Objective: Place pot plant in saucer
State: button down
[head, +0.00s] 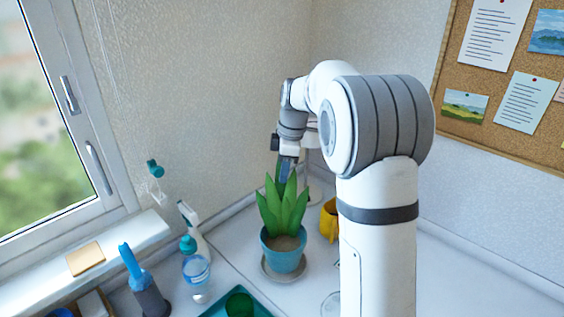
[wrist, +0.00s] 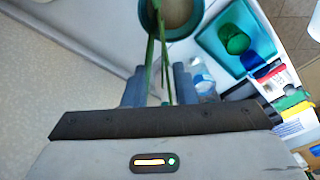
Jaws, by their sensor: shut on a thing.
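The pot plant has tall green leaves (head: 283,208) and a teal-blue pot (head: 283,258) with brown soil. It looks upright. The round grey saucer (head: 285,279) shows around and below the pot's base in the head view. The pot hides most of it, and I cannot tell whether the pot rests on it or hangs just above. My gripper (head: 287,178) is above the plant, shut on its leaves. In the wrist view the leaves run between my two fingers (wrist: 157,88) to the pot (wrist: 178,30) at the top.
A yellow mug (head: 329,220) stands close to the right of the plant. At left are a water bottle (head: 196,272), a spray bottle and a blue brush (head: 136,275). A teal tray (head: 222,308) with a green cup (head: 239,304) is in front. Walls close the corner behind.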

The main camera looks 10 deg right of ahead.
jog(key=shift+f, duration=1.05)
jog(key=shift+f, duration=0.1)
jog(key=c, duration=1.2)
grip_release()
jog(key=shift+f, duration=0.1)
jog(key=shift+o, duration=0.2)
